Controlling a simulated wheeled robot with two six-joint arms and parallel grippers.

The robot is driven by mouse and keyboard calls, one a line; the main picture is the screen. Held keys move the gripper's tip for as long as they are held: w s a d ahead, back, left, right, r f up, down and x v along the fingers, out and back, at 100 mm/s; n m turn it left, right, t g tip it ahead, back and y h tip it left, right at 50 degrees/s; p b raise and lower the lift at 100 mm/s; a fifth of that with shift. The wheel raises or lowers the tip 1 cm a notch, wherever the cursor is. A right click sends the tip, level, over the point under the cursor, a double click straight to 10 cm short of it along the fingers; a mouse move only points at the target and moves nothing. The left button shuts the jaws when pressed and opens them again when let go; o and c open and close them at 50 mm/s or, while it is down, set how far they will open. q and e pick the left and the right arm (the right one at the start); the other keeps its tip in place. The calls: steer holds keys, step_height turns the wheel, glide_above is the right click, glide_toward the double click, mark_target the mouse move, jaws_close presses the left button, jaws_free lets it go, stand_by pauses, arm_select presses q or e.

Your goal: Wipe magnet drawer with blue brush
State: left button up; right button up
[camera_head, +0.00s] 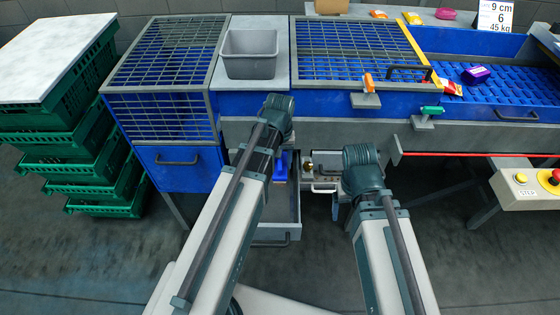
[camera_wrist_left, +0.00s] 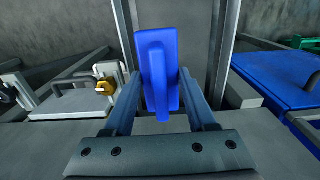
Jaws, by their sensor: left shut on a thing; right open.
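A blue brush (camera_head: 281,168) is held low in front of the blue machine, over the magnet drawer (camera_head: 293,205). The grey drawer is pulled out, with its handle at the front. In the left wrist view, the brush (camera_wrist_left: 158,75) stands between the two fingers of my left gripper (camera_wrist_left: 160,95), which is shut on it. The drawer's walls (camera_wrist_left: 226,40) show on both sides of the brush, and its floor lies beyond. I cannot tell whether the brush touches the floor. My right gripper is open, mostly hidden behind its own wrist, right of the drawer.
A closed unit with a brass-coloured knob (camera_head: 308,167) is beside the drawer. A blue cabinet (camera_head: 180,167) and green crates (camera_head: 85,170) stand to the left. A grey bin (camera_head: 249,53) sits on top. A red rail (camera_head: 470,155) and a button box (camera_head: 530,187) are right.

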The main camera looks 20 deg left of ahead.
arm_select(q)
steer(key=shift+f, duration=0.65)
arm_select(e)
steer(key=shift+f, duration=0.65)
arm_select(q)
steer(key=shift+b, duration=0.3)
